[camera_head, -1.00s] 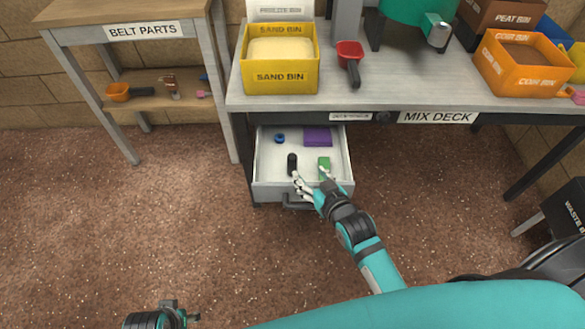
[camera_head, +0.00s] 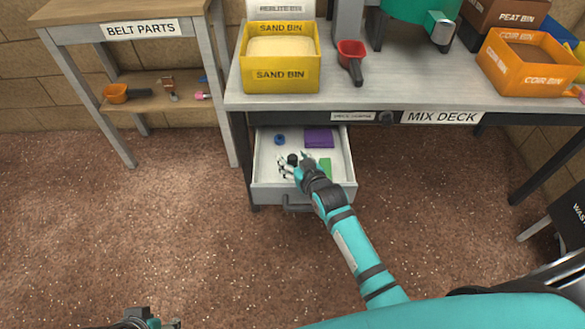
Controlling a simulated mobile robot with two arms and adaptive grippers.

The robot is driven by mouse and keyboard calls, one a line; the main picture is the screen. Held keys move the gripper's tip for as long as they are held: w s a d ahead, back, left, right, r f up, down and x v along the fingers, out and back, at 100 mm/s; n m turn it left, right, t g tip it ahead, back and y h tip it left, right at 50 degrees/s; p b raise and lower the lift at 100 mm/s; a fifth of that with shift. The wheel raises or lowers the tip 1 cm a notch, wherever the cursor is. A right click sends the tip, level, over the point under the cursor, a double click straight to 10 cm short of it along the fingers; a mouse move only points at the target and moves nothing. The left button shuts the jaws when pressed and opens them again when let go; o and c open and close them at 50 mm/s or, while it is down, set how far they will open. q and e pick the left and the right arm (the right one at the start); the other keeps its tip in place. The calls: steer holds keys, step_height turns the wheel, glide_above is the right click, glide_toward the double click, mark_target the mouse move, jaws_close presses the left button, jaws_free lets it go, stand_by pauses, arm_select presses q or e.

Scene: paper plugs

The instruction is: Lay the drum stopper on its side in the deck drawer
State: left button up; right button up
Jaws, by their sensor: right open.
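The deck drawer (camera_head: 262,183) is pulled out under the mix deck. A small black piece (camera_head: 292,158), which I take for the drum stopper, is in its left part. My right gripper (camera_head: 293,166) is open in the drawer, its fingers around or just above the black piece and partly hiding it. I cannot tell whether they touch it, or whether the piece lies or stands. My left gripper (camera_head: 150,322) is only partly in view at the bottom edge, and its jaws cannot be made out.
The drawer also holds a blue round piece (camera_head: 280,139), a purple block (camera_head: 318,137) and a green block (camera_head: 325,167), close to my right gripper. The mix deck (camera_head: 410,92) above carries a sand bin (camera_head: 280,75), a red scoop (camera_head: 351,58) and a coir bin (camera_head: 527,72).

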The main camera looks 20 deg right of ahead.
steer(key=shift+c, duration=0.4)
jaws_close()
steer(key=shift+r, duration=0.1)
